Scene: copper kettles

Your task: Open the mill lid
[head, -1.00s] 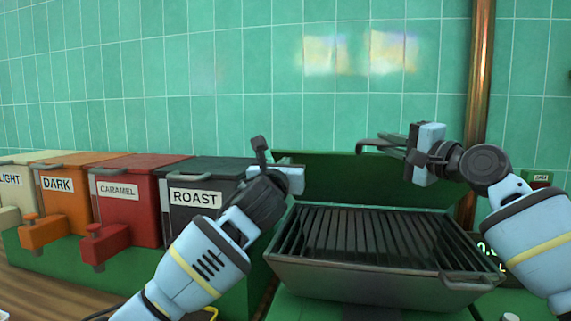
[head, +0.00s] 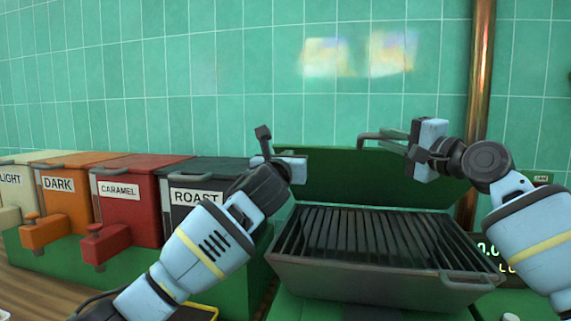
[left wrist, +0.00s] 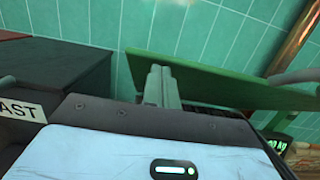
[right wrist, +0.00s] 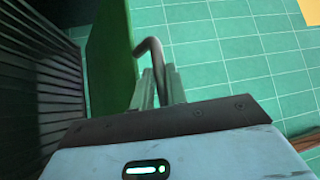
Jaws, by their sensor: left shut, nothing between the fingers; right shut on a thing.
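The green mill lid (head: 335,178) stands raised behind the dark slatted mill top, close to upright. Its bent grey handle (head: 372,137) sticks out near the lid's top edge. My right gripper (head: 398,146) is shut on the handle; the right wrist view shows the fingers (right wrist: 159,86) at the handle bar (right wrist: 150,52) beside the lid (right wrist: 110,60). My left gripper (head: 300,166) is shut and empty at the lid's left edge. In the left wrist view its fingertips (left wrist: 161,82) overlap the lid's near edge (left wrist: 225,80); I cannot tell whether they touch.
The slatted mill top (head: 370,240) lies open below the lid, with a front handle (head: 467,280). Labelled bins, such as the dark ROAST bin (head: 190,205) and red CARAMEL bin (head: 128,205), stand at left. A copper pipe (head: 481,70) rises at right against the tiled wall.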

